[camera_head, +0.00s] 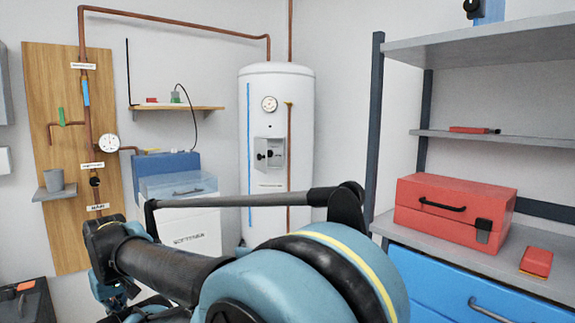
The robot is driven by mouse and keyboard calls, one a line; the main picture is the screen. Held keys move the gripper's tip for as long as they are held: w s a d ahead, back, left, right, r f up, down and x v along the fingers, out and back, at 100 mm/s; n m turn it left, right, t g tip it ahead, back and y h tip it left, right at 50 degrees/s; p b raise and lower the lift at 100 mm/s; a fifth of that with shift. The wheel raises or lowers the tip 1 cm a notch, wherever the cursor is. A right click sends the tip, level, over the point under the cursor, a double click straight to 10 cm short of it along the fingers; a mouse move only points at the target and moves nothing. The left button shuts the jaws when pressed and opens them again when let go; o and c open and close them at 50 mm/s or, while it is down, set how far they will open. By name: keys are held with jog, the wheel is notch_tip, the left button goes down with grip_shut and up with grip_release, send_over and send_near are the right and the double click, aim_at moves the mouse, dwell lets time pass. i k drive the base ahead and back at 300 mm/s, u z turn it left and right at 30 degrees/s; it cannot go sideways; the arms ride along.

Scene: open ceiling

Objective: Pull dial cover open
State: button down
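A tall white tank (277,105) stands against the back wall. On its front is a small grey control panel (269,155) with black knobs or dials. A cover seems to lie over the panel, but at this size I cannot tell whether it is clear or shut. A white softener box (190,235) stands left of the tank, with a pale see-through front lid (178,185) that has a dark handle and looks shut. My arm crosses the lower foreground, well in front of both. I cannot make out my gripper's fingers.
A wooden board (48,120) with copper pipes and a gauge (108,143) stands at the left. A wall shelf (178,107) hangs above the softener. A metal rack (430,135) at the right holds a red toolbox (455,205) above a blue drawer cabinet (440,280).

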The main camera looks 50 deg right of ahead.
aim_at(260, 146)
jog(key=z, duration=0.45)
jog(key=k, duration=1)
jog(key=z, duration=0.65)
jog(key=i, duration=1.15)
jog(key=u, duration=0.65)
